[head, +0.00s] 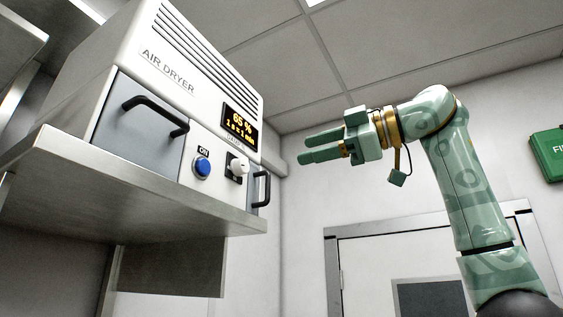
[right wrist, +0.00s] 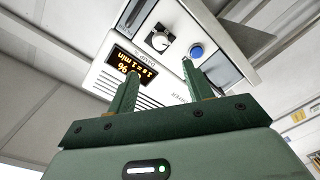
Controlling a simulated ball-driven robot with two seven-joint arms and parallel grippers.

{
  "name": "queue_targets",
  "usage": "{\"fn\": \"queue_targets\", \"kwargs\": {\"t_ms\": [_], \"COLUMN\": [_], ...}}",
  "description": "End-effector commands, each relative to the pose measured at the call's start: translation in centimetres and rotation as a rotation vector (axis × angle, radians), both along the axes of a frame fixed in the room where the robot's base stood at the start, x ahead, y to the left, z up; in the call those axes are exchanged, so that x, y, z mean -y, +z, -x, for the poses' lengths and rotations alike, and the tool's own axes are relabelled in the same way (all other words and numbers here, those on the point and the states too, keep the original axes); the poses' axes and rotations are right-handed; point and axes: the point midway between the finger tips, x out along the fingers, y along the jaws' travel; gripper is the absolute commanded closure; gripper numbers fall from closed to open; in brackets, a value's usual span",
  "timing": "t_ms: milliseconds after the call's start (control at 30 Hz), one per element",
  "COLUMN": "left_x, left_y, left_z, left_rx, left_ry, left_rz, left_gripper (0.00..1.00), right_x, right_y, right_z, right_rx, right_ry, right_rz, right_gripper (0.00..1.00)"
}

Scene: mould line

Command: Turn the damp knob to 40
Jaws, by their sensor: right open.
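The damp knob (head: 239,167) is a small white knob on the front of the air dryer (head: 150,85), right of the blue ON button (head: 202,167). In the right wrist view the knob (right wrist: 159,41) shows beyond and between the open fingertips, with a pointer mark whose setting I cannot read. My left gripper is not in view.
The dryer stands on a metal shelf (head: 130,190) with a protruding front edge. Black handles (head: 157,115) stick out from its front, one of them right of the knob (head: 261,188). A green box (head: 549,153) hangs on the right wall. The air between gripper and dryer is clear.

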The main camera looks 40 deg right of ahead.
Motion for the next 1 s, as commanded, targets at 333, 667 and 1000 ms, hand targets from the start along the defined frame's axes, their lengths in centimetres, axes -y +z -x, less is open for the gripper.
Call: {"fn": "queue_targets", "kwargs": {"t_ms": [333, 667, 1000], "left_x": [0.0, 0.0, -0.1], "left_y": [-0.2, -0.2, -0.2], "left_z": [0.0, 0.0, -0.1], "left_rx": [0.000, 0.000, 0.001], "left_ry": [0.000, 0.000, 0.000], "left_rz": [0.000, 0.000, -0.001], "left_gripper": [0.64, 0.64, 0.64], "right_x": [1.6, 1.6, 1.6], "right_y": [0.1, 0.1, 0.1], "right_z": [3.4, 3.4, 3.4], "right_rx": [-0.002, -0.002, -0.001], "right_ry": [0.001, 0.001, 0.001], "right_rz": [0.000, 0.000, -0.001], "right_gripper": [0.49, 0.49, 0.49]}}
